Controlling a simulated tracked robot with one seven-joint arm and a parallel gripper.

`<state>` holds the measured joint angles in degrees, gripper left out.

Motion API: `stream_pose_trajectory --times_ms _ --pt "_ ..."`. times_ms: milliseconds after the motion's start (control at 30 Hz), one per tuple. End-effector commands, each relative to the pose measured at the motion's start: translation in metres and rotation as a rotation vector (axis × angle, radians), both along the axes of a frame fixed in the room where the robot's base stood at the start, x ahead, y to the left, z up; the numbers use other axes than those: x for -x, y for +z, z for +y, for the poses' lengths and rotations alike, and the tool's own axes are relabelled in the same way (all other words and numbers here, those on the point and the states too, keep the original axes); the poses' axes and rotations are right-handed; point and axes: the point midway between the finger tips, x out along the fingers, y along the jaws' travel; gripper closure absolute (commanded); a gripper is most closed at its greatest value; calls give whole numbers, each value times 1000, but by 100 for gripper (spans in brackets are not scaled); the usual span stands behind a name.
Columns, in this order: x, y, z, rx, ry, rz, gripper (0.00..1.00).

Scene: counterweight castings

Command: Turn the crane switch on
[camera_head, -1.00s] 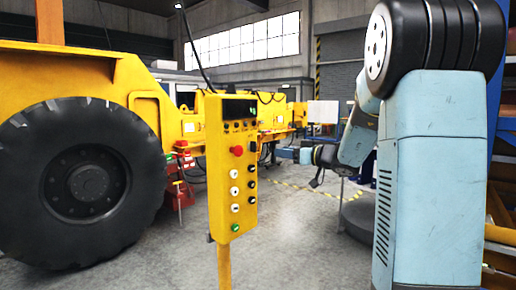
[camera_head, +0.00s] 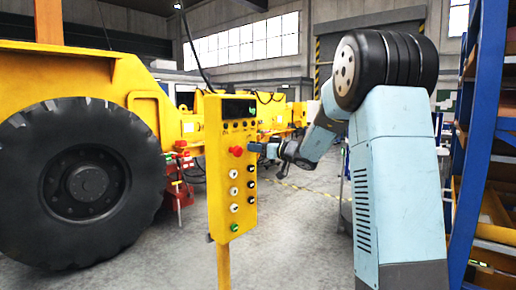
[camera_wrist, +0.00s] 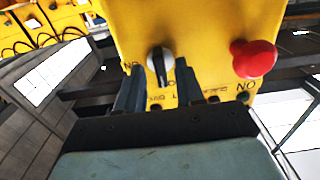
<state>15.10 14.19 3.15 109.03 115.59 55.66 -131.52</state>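The crane switch (camera_wrist: 160,62) is a black rotary knob with a pale bar, on the yellow control box (camera_head: 229,190). In the wrist view it stands between the tips of my two dark fingers. My gripper (camera_wrist: 160,82) is open around it, with a gap showing on each side. I cannot tell how deep the fingertips reach. In the head view my gripper (camera_head: 258,148) is at the box's right edge, level with the red button (camera_head: 236,151), and hides the switch. The red button also shows right of the switch in the wrist view (camera_wrist: 254,58).
White, black and green buttons run down the box below, with a dark display (camera_head: 238,108) on top. A yellow vehicle with a big black tyre (camera_head: 85,185) stands at the left. Blue shelving (camera_head: 480,130) stands at the right. Grey floor lies open between.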

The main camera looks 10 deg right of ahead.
Motion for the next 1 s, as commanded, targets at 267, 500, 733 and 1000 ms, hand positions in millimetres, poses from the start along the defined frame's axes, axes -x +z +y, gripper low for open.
stream_pose_trajectory --times_ms 267,500,733,1000 --pt "-9 0 6 -1 -1 -1 63" --pt "-9 0 6 -1 -1 -1 68" --pt "-9 0 5 -1 -2 -1 90" --pt "-9 0 0 -10 -8 6 97"
